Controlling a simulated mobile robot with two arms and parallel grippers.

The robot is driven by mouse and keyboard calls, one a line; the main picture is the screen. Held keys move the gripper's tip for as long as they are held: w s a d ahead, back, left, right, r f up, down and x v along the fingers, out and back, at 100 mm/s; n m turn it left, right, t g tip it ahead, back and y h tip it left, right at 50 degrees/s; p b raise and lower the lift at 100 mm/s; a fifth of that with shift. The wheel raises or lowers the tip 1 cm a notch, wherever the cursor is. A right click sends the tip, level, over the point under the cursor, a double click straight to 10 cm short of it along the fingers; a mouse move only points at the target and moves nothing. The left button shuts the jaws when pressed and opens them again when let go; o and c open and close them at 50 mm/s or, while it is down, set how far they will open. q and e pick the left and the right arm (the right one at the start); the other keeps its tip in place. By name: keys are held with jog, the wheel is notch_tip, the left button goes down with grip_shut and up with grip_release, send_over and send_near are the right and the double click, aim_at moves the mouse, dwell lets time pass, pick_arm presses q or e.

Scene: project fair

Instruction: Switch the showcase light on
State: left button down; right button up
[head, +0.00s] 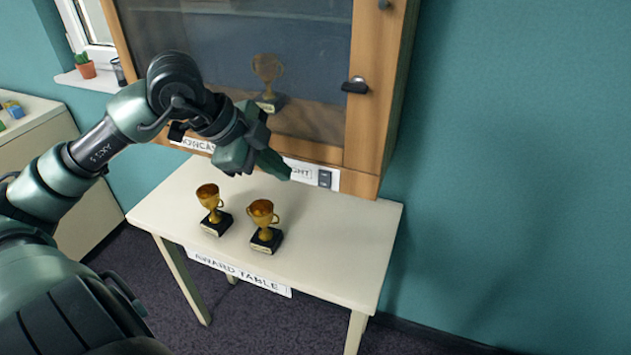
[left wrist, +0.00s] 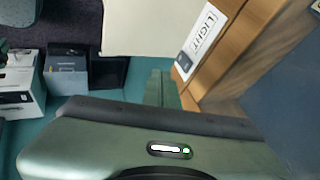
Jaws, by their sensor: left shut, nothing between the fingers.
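The wooden showcase (head: 362,115) hangs on the teal wall with its glass door shut and a dim interior. A small dark light switch (head: 325,178) sits on its lower edge, right of a white "LIGHT" label (head: 300,171). The label also shows in the left wrist view (left wrist: 201,34). My left gripper (head: 284,169) is shut and empty, its fingertips just left of the switch and in front of part of the label. In the left wrist view the closed fingers (left wrist: 160,88) are near the label's switch end. I cannot tell whether they touch anything. My right gripper is not in view.
The award table (head: 340,235) stands below the showcase, with two gold trophies (head: 208,197) (head: 262,214) under my left gripper. A third trophy (head: 268,72) is behind the glass. A door handle (head: 355,85) sticks out. Boxes (left wrist: 66,72) show in the left wrist view.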

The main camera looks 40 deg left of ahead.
aim_at(324, 179)
pick_arm(q)
jog(key=w+d+f+p, duration=0.1)
jog(key=w+f+p, duration=0.4)
jog(key=w+f, duration=0.3)
jog(key=shift+w+d+f+p, duration=0.3)
jog(key=shift+w+f+p, duration=0.1)
jog(key=shift+w, duration=0.15)
dwell(0.4)
jog(key=shift+w+b, duration=0.15)
jog(key=shift+b, duration=0.55)
